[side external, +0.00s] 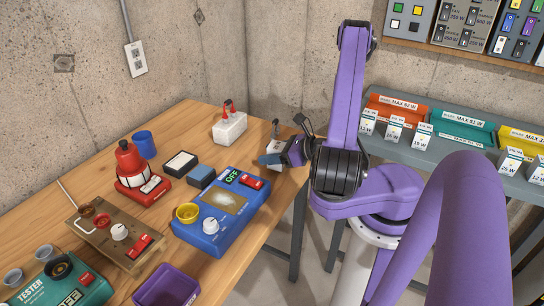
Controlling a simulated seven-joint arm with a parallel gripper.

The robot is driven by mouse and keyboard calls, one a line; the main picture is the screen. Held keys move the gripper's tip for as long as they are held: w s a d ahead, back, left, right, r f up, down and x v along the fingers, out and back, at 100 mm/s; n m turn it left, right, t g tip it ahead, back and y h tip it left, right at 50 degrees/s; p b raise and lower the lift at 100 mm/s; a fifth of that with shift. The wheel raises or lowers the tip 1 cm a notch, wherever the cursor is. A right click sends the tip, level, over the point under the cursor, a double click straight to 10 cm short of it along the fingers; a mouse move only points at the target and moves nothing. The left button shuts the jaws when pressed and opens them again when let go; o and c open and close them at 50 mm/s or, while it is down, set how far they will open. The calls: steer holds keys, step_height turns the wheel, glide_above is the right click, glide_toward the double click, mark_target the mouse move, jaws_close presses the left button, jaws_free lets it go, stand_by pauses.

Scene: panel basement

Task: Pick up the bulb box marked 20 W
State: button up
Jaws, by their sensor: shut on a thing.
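My gripper (268,160) is low over the right edge of the wooden table, beside a small white block-like thing (277,147) with a dark lever or knob above it. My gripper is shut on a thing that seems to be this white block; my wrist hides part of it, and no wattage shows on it. White bulb boxes stand on the grey shelf at the right: one marked 13 W (368,122), one marked 19 W (421,136), one marked 25 W (510,160) and one marked 12 W (538,171). I can read no 20 W mark.
Red (397,104), teal (463,128) and yellow (522,140) bins stand behind the boxes. Concrete walls stand behind.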

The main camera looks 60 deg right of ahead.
steer(key=shift+w+r, duration=0.1)
steer(key=shift+r, duration=4.3)
